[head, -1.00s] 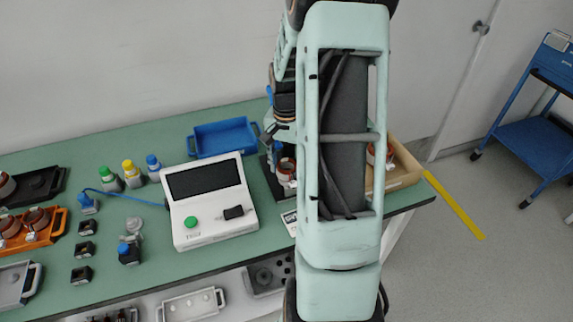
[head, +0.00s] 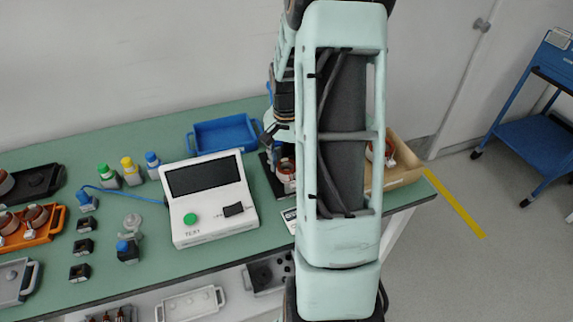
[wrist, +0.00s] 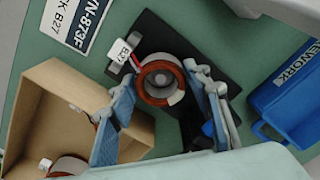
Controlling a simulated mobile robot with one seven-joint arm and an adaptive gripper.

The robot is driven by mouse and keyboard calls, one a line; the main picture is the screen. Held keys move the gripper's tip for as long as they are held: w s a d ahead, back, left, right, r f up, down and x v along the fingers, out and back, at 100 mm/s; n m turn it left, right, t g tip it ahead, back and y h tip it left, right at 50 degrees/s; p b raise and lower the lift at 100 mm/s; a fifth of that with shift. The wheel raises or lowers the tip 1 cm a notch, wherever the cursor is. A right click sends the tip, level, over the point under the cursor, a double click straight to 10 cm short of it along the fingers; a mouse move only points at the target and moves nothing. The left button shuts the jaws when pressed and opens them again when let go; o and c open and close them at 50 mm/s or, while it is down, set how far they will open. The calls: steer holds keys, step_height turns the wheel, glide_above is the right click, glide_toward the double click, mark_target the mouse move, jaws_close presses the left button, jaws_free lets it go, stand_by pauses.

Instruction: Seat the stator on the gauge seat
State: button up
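The stator (wrist: 160,84), a ring with red-brown windings, a pale core and a white B27 tag on red leads, is on or just above a black plate (wrist: 220,65). In the head view the stator (head: 287,169) shows beside my arm. I take the black plate for the gauge seat's base; any seat under the stator is hidden. My gripper (wrist: 160,78) has its blue-padded fingers on either side of the stator, apart, with what look like narrow gaps. The fingers look open. Contact is hard to judge at this angle.
A cardboard box (wrist: 48,82) holding another stator (wrist: 70,166) is left of my gripper in the wrist view. A blue rework bin (wrist: 290,100) is to the right. In the head view, the white tester (head: 212,205) stands left of the plate. My arm hides part of the bench.

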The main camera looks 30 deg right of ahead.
steer(key=o, duration=0.5)
steer(key=shift+c, duration=0.2)
step_height(320, 180, up, 12)
stand_by(0.9)
